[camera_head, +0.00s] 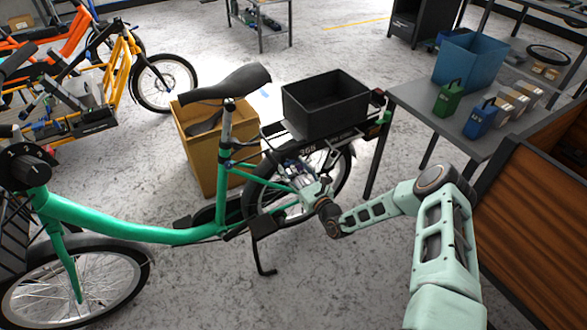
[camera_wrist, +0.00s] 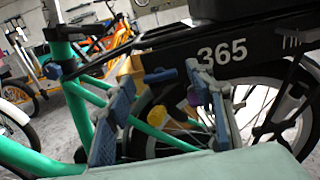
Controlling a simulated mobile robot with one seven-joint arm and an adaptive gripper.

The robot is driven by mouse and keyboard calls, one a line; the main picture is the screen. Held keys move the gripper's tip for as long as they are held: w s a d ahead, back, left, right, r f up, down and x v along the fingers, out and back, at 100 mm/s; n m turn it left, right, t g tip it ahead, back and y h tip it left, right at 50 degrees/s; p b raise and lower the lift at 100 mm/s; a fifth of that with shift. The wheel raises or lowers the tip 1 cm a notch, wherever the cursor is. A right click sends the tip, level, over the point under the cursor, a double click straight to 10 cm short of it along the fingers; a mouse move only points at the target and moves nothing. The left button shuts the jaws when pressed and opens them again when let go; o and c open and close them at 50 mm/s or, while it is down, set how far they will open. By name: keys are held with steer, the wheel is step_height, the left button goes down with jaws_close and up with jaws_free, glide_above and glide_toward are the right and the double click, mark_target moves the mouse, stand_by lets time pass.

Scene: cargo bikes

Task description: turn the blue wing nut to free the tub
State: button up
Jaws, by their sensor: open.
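The black tub (camera_head: 326,116) sits on the rear rack of the green bike; its underside shows at the top of the wrist view (camera_wrist: 216,9). A dark blue part (camera_wrist: 160,75), which looks like the wing nut, is under the rack, between my fingers in the wrist view. Whether the fingers touch it I cannot tell. Another blue piece (camera_wrist: 53,71) is by the seat tube. My gripper (camera_head: 288,168) is beside the rear wheel, below the rack. In the wrist view its two fingers (camera_wrist: 163,88) are apart, with nothing seen held.
The green bike frame (camera_head: 130,228) and saddle (camera_head: 230,83) are to the left. A cardboard box (camera_head: 208,150) stands behind the bike. A grey table (camera_head: 415,96) with a blue bin (camera_head: 470,65) and small boxes is at right. A wooden crate (camera_head: 530,215) stands nearer.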

steer(key=shift+c, duration=0.5)
steer(key=c, duration=1.1)
steer(key=shift+o, duration=0.2)
steer(key=n+p, duration=0.2)
steer(key=n, duration=0.2)
steer(key=shift+n, duration=0.4)
steer(key=n+p, duration=0.1)
steer(key=n, duration=0.3)
steer(key=shift+p, duration=0.35)
steer(key=n+p, duration=0.1)
steer(key=n, duration=0.4)
steer(key=shift+n+p, duration=0.45)
steer(key=shift+n, duration=1.55)
